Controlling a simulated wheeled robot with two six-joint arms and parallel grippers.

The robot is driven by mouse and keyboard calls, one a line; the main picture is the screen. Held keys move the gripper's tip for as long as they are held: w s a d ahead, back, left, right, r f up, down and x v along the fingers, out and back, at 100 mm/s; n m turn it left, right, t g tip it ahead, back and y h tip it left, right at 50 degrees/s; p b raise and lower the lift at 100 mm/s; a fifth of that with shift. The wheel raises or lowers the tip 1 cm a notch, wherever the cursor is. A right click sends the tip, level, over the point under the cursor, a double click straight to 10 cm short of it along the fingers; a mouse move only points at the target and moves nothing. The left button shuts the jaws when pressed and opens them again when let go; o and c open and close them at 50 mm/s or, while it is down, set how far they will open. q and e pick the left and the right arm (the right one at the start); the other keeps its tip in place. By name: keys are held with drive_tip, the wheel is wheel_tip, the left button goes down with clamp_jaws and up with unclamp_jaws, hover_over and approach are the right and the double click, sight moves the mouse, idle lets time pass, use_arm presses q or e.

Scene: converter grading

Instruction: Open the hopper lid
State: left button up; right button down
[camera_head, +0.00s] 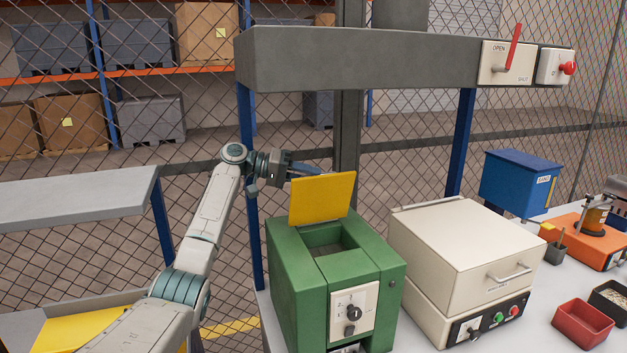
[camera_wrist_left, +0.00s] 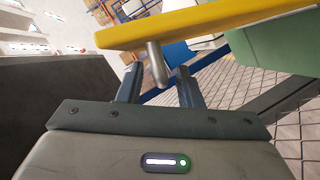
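The green hopper machine (camera_head: 290,270) stands on the table with its yellow lid (camera_head: 322,199) raised, close to upright at the back of the dark square opening (camera_head: 330,240). My left gripper (camera_head: 322,172) is behind the lid, near its top edge. In the left wrist view the lid (camera_wrist_left: 200,22) crosses the top, and a grey metal knob (camera_wrist_left: 157,62) sticks out from it. The fingers of my left gripper (camera_wrist_left: 160,76) are apart, with the knob's end between them and gaps showing at its sides. My right gripper is in neither view.
A cream oven-like box (camera_head: 460,250) stands close right of the hopper. A grey overhead beam (camera_head: 360,62) with a red lever runs above. A blue bin (camera_head: 515,185), an orange device (camera_head: 580,240) and a red tray (camera_head: 583,325) are further right. A mesh fence stands behind.

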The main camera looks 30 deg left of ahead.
use_arm(q)
drive_tip(key=b+v, duration=0.3)
drive_tip(key=v, duration=0.6)
drive_tip(key=shift+a+b, duration=0.15)
drive_tip(key=shift+b, duration=0.15)
